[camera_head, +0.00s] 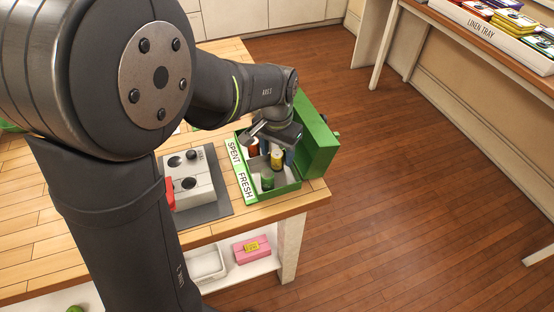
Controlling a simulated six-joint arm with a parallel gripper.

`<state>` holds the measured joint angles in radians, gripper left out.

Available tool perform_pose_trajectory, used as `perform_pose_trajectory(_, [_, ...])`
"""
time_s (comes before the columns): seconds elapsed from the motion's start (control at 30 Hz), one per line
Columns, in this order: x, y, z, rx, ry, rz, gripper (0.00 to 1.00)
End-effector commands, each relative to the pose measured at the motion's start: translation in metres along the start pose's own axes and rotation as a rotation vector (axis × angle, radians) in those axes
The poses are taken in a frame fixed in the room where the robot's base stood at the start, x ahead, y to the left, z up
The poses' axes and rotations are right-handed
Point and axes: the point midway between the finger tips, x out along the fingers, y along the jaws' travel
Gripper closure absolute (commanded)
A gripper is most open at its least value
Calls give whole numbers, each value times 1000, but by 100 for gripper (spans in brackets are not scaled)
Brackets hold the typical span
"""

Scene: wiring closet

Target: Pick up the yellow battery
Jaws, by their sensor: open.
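The yellow battery (277,160) stands upright in an open green box (297,186) at the right end of the wooden table. My gripper (273,139) is open and reaches down over the box, close above the yellow battery. The fingers are small and partly hidden here, and I cannot tell whether they are around the battery. A green battery (267,181) stands in front of the yellow one, on the side marked FRESH. A red battery (253,148) and something blue (290,158) show at the back, partly covered by my gripper.
The green lid (318,150) stands open on the box's right. A grey device (196,182) with dark round sockets and a red part sits left of the box. A pink box (252,249) and white tray (209,265) are on the lower shelf. The linen tray (496,32) is far right.

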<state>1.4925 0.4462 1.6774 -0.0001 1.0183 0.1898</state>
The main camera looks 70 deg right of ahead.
Motion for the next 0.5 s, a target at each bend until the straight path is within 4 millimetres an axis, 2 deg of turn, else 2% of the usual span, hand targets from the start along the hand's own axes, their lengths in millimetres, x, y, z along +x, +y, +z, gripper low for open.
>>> perform_pose_trajectory(0.13, [0, 0, 0, 0, 0, 0, 45])
perform_pose_trajectory(0.4, [0, 0, 0, 0, 0, 0, 97])
perform_pose_trajectory(0.5, [-1, 0, 0, 0, 1, 0, 97])
